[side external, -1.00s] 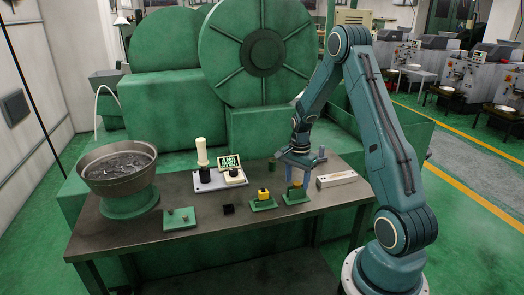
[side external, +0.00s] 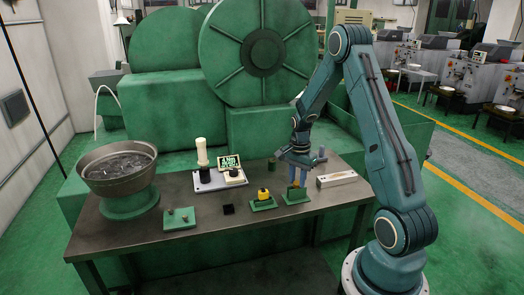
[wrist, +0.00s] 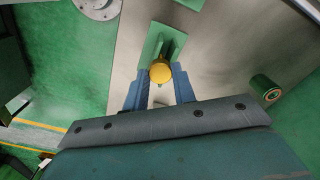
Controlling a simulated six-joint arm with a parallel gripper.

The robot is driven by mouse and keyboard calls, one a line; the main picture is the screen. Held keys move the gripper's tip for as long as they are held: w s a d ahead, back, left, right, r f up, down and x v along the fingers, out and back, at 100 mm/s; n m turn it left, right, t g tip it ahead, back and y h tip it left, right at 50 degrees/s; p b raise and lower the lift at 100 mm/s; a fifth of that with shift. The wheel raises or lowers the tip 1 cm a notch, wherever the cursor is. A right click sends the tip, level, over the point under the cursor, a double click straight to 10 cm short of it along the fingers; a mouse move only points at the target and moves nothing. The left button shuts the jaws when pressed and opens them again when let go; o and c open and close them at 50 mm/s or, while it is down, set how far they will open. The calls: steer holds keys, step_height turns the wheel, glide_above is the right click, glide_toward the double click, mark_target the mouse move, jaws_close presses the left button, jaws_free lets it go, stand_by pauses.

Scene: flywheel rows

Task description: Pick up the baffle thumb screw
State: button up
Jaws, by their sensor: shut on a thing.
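The thumb screw (wrist: 160,72) has a round yellow head and stands at a green base plate (wrist: 168,42) in the wrist view. My gripper (wrist: 160,84) is shut on it, with a blue finger on each side of the head. In the side view my gripper (side external: 297,179) points down over the right-hand green base (side external: 296,197), and its fingers hide most of the screw. I cannot tell whether the screw is still seated in its base. A second yellow-topped piece (side external: 263,193) sits on another green base to the left.
A pale slotted block (side external: 337,179) lies right of my gripper. A small green cylinder (wrist: 266,88) stands nearby.

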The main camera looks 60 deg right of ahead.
mark_target(297, 182)
step_height(297, 182, up, 20)
stand_by(0.6)
